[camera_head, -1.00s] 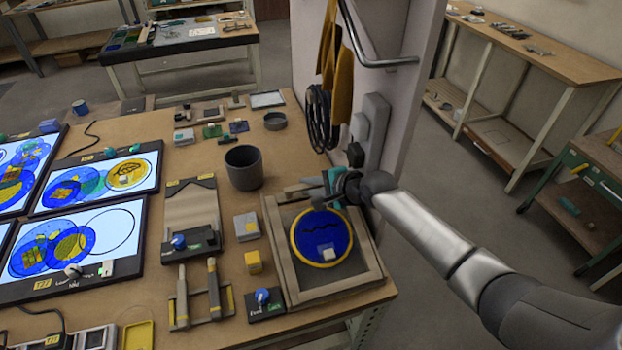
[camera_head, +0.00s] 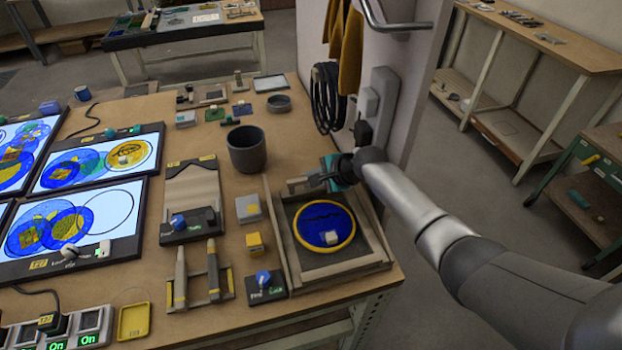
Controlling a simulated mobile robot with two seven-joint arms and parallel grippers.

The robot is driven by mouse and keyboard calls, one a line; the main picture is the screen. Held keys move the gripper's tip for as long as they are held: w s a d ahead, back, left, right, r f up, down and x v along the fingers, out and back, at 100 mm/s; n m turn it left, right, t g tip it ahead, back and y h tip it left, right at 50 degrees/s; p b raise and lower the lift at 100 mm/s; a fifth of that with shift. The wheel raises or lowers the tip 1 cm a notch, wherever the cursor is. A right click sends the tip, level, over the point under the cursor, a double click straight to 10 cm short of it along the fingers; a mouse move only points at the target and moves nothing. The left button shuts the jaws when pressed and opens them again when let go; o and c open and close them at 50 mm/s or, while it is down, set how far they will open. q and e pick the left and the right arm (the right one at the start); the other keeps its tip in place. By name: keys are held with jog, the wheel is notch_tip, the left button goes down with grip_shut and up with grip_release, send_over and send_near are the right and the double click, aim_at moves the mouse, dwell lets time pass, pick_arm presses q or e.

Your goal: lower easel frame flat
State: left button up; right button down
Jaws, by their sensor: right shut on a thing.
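The easel frame (camera_head: 345,268) is a light wooden square at the right end of the workbench. It lies low and looks nearly flat; I cannot tell whether it fully rests on its base. A blue glass disc (camera_head: 318,216) with a yellow rim and dark wavy lines lies inside it, with a small pale block (camera_head: 331,238) on it. My right gripper (camera_head: 318,181) is shut at the frame's far edge, with a teal part beside its fingers. The exact contact is partly hidden by the gripper. My left gripper is out of view.
A dark grey cup (camera_head: 247,149) stands behind and left of the frame. A blue-knobbed control box (camera_head: 266,286) and a tool rack (camera_head: 200,290) sit to the left. Lit screens (camera_head: 75,225) fill the far left. A pale wall panel with a rail (camera_head: 390,25) rises behind my arm.

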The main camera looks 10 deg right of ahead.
jog(key=shift+s+f, duration=0.15)
jog(key=shift+f, duration=0.15)
jog(key=c, duration=1.1)
grip_release()
jog(key=shift+r, duration=0.1)
jog(key=shift+d+r, duration=0.1)
jog(key=shift+r, duration=0.05)
jog(key=shift+p+v, duration=2.35)
jog(key=shift+v, duration=5.1)
